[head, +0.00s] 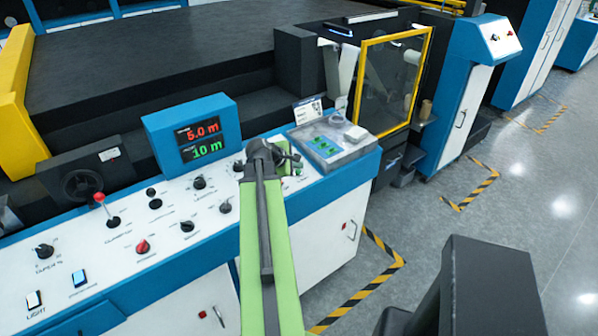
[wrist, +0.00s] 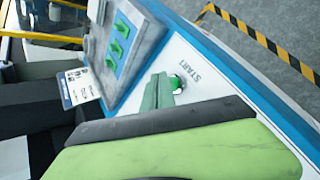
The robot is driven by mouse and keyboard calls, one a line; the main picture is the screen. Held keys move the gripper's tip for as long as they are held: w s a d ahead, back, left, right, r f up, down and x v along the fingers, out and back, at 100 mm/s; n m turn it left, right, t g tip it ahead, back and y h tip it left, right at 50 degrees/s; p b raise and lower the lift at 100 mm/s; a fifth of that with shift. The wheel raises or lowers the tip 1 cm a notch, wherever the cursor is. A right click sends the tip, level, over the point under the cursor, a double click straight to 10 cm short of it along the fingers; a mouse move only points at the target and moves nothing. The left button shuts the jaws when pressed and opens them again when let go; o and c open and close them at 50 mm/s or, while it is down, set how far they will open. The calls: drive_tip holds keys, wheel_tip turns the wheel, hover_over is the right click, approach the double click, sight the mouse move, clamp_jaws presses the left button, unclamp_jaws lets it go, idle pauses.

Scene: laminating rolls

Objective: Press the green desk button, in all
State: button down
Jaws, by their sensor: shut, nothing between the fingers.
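The green desk button (wrist: 177,84) is a small round button beside the word START on the white desk top in the wrist view. In the head view my arm mostly covers that spot. My gripper (wrist: 158,92) is shut and empty. Its green fingertips are right beside the button in the wrist view; I cannot tell whether they touch it. In the head view my gripper (head: 284,157) is over the right end of the desk.
A grey panel (head: 354,151) with green pads lies just beyond my gripper, with a label card (head: 307,110) behind it. A blue display box (head: 195,132) reads 5.0 m and 10 m. Several knobs and a red-topped lever (head: 100,199) stand to the left.

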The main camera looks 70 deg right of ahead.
drive_tip(key=shift+f, duration=0.15)
drive_tip(key=shift+w+f+b, duration=0.2)
drive_tip(key=shift+f+b, duration=0.1)
drive_tip(key=shift+b, duration=0.1)
